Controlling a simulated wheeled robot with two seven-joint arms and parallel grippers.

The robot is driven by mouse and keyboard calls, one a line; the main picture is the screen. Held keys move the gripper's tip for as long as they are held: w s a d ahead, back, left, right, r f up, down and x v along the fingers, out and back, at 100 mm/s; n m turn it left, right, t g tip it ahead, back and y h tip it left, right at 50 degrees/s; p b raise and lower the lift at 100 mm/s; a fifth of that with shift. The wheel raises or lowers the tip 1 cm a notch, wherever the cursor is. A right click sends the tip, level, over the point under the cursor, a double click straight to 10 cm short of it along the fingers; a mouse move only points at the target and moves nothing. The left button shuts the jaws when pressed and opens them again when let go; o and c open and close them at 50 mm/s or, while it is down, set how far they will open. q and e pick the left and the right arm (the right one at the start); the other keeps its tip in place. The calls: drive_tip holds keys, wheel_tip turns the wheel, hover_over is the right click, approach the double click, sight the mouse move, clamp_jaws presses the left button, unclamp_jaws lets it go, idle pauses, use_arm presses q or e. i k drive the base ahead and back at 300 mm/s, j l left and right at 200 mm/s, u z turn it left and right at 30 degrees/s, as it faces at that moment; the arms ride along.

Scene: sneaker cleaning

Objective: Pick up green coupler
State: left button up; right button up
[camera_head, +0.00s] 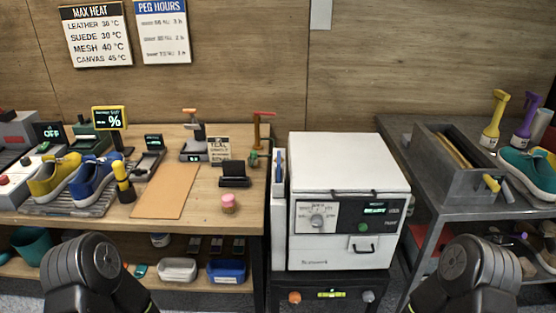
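A small green piece (253,160), which may be the green coupler, stands at the right end of the wooden bench, just below a brass post with a red handle (259,130). It is too small to make out its shape. Black rounded parts of my two arms show at the bottom left and bottom right, in front of the furniture. No fingertips of either gripper show, so I cannot see whether they are open or shut.
The wooden bench (215,210) carries a yellow shoe (52,178), a blue shoe (92,182), a tan mat (165,190), a black stand (234,176) and a pink-topped brush (229,204). A white machine (347,178) stands right of the bench. A metal cart (470,213) holds a grey bin.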

sight(253, 154)
drive_tip(key=j+z, duration=0.95)
